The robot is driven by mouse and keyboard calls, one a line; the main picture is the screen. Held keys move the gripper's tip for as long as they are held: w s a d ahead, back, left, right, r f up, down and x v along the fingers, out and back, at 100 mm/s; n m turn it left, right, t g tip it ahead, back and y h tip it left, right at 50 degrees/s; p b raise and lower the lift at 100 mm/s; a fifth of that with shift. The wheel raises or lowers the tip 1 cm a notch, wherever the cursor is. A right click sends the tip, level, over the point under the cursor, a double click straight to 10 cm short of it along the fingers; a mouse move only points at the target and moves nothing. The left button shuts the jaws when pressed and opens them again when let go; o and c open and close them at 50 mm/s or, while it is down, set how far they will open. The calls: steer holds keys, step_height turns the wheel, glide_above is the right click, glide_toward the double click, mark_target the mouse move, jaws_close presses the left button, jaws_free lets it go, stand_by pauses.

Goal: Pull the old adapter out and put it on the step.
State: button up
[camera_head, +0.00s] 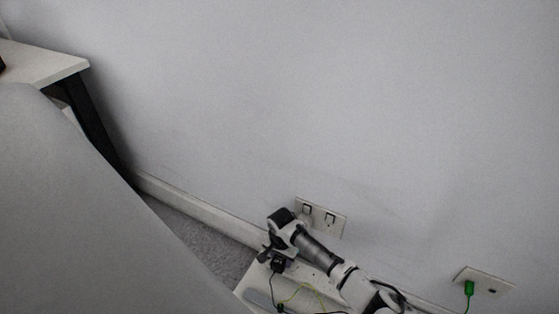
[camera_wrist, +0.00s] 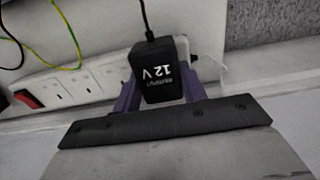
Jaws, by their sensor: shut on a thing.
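The old adapter (camera_wrist: 160,73), a black block with upside-down white "12 V" lettering and a black cable, is between the two purple fingers of my gripper (camera_wrist: 160,88) in the wrist view. My gripper is shut on it. In the head view the small black adapter (camera_head: 278,265) shows just below my gripper (camera_head: 270,254). A white socket strip (camera_wrist: 82,82) with a red switch lies beside and behind the adapter in the wrist view. I cannot tell whether the adapter's pins are in a socket. In the head view a pale low surface (camera_head: 250,286), perhaps the step, lies below.
A wall switch plate (camera_head: 333,222) is behind my arm. A wall socket with a green plug (camera_head: 469,288) is at right. A table (camera_head: 45,63) stands at upper left; grey carpet (camera_head: 195,231) lies along the skirting.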

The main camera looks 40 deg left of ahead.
steer(key=shift+r+p, duration=0.75)
steer(key=shift+p, duration=1.2)
stand_by(1.0)
steer(key=shift+r, duration=0.15)
steer(key=shift+r+p, duration=1.65)
steer(key=shift+p, duration=0.6)
steer(key=shift+w+d+r+p, duration=0.1)
steer(key=shift+w+d+p, duration=0.1)
steer(key=shift+d+p, duration=0.55)
steer(key=w+d+f+p, duration=0.1)
steer(key=w+d+p, duration=0.1)
steer(key=d, duration=0.7)
steer(key=w+d+f+p, duration=0.2)
steer(key=d+p, duration=0.3)
steer(key=d, duration=0.4)
steer(key=w+d+f+p, duration=0.2)
steer(key=d+p, duration=0.2)
steer(key=d, duration=0.5)
steer(key=shift+d, duration=0.4)
steer(key=shift+f+b, duration=0.9)
steer(key=shift+f, duration=0.15)
